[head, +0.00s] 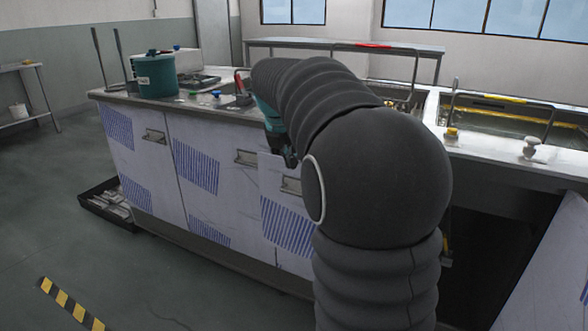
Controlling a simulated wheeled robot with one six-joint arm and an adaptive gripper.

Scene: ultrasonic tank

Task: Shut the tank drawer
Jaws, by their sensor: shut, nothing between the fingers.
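The tank drawer (285,215) has a pale front with a blue-striped patch and a recessed handle (291,186). Its front looks set forward of the neighbouring panels, so it appears partly out. My arm hides its right side and interior. My gripper (291,162) is small and dark in the head view, pointing down at the top edge of the drawer front, above the handle. It is shut and holds nothing. I cannot tell whether it touches the drawer.
The steel counter (215,108) carries a teal pot (156,75) and small items. Water-filled tanks (505,117) lie at the right. A dark opening and a slanted panel (552,275) are below them. A black tray (95,200) sits on the floor at left. The front-left floor is mostly clear.

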